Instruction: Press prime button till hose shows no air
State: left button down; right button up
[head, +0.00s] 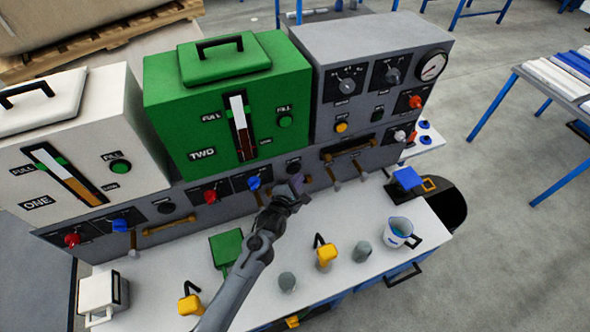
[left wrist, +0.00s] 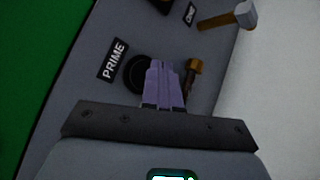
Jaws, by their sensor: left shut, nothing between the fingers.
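My left gripper (head: 297,183) is shut and empty, its fingertips at the grey front panel below the green tank labelled TWO (head: 218,112). In the left wrist view the purple fingers (left wrist: 165,84) overlap the right side of a round black button (left wrist: 136,74) beside the PRIME label (left wrist: 114,60). I cannot tell whether they touch it. In the head view a dark round button (head: 293,167) shows just above the fingertips. A brown tube (head: 346,148), perhaps the hose, runs along the panel to the right; air in it cannot be made out. My right gripper is not in view.
A white tank labelled ONE (head: 75,140) stands left and a grey gauge box (head: 370,80) right. The white bench holds a green box (head: 226,247), yellow-topped items (head: 326,255), grey cylinders (head: 287,281) and a jug (head: 397,232) of bluish liquid. Metal levers (head: 332,172) stick out nearby.

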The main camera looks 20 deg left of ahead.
pick_arm(q)
jog(key=shift+s+d, duration=0.1)
jog(key=s+d+p, duration=0.2)
jog(key=s+d, duration=0.1)
jog(key=shift+s+d, duration=0.15)
jog(key=shift+d, duration=0.05)
dwell(0.5)
dwell(0.9)
